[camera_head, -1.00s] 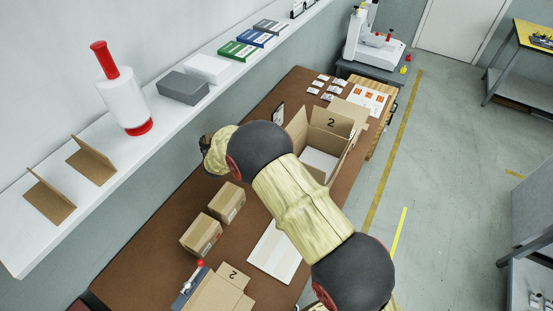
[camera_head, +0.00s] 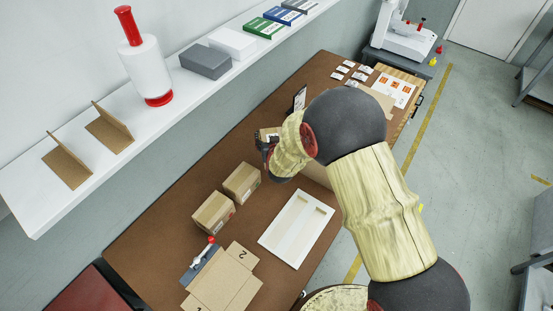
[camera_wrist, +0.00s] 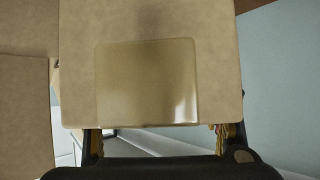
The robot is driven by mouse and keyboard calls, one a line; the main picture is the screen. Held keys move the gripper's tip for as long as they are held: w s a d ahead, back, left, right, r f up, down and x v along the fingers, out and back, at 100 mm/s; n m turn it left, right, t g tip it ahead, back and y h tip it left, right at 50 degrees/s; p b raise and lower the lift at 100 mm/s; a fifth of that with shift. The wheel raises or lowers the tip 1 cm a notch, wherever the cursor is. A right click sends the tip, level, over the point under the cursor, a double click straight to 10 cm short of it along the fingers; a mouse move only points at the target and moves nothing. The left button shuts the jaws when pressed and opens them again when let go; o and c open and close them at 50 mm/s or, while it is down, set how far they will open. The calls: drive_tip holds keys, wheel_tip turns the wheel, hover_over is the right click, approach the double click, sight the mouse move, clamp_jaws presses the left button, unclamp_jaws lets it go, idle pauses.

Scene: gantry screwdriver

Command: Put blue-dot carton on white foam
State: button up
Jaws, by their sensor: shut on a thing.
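My gripper (camera_head: 267,143) is shut on a brown carton (camera_head: 270,132), held near the table's wall side beyond two other cartons. In the wrist view the held carton (camera_wrist: 150,30) fills the upper middle, with a clear glossy tape patch facing me. I see no blue dot on it. A flat white panel (camera_head: 277,229), likely the white foam, lies on the brown table with two pale tan strips on it. Nothing stands on it. The carton nearer the gripper (camera_head: 241,181) and the one nearer the front (camera_head: 214,212) stand beside it; no blue dot is readable on either.
My arm hides most of an open box (camera_head: 317,173). A flattened carton marked 2 (camera_head: 226,281) and a red-handled tool (camera_head: 203,256) lie at the table's front. A black-framed card stand (camera_head: 299,98) is beyond the gripper. A white shelf (camera_head: 110,165) runs along the wall.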

drive_tip(key=shift+s+d+f, duration=0.2)
drive_tip(key=shift+s+d, duration=0.1)
drive_tip(key=shift+d, duration=0.15)
drive_tip(key=shift+s+d+f, duration=0.2)
drive_tip(key=shift+s+d, duration=0.05)
drive_tip(key=shift+d, duration=0.15)
drive_tip(key=shift+d+f+b, duration=0.1)
drive_tip(key=shift+f+b, duration=1.4)
drive_tip(key=shift+f, duration=3.9)
drive_tip(key=shift+r, duration=0.1)
drive_tip(key=o, duration=1.2)
drive_tip(key=shift+s+f, duration=0.1)
drive_tip(key=shift+f, duration=0.15)
drive_tip(key=shift+o, duration=1.1)
drive_tip(key=shift+r, duration=0.2)
